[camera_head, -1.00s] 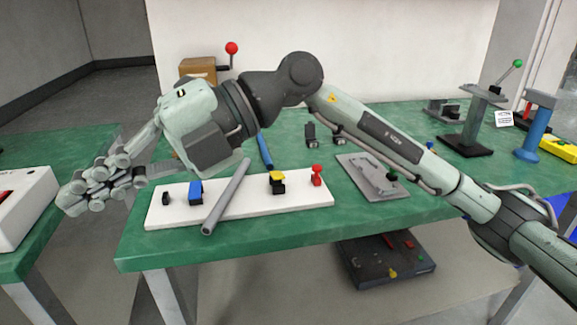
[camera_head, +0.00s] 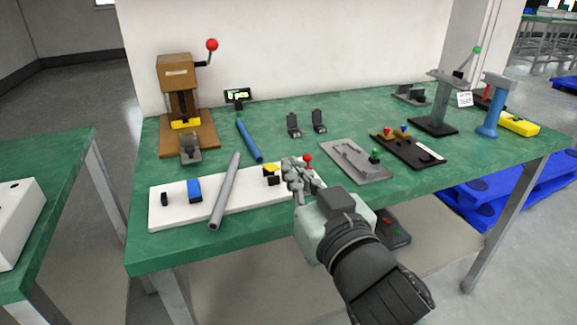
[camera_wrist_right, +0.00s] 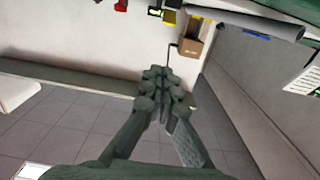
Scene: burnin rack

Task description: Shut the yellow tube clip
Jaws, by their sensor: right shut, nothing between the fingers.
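The yellow tube clip (camera_head: 269,168), a yellow top over a black body, stands on the white board (camera_head: 240,198), right of a grey tube (camera_head: 226,190). My right gripper (camera_head: 297,165) is just right of the clip in the head view, its shut fingers empty. The fingers partly cover the board around the clip, and I cannot tell whether they touch it or whether the clip is open. In the right wrist view the shut fingers (camera_wrist_right: 165,75) show in the middle, with a small yellow part (camera_wrist_right: 169,16) at the top edge. My left gripper is not in view.
A blue clip (camera_head: 195,190) and a red-topped clip (camera_head: 307,160) also stand on the board. A blue tube (camera_head: 249,141) lies behind it. A wooden press (camera_head: 181,90) with a red-knobbed handle stands at back left. A grey plate fixture (camera_head: 355,160) lies to the right.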

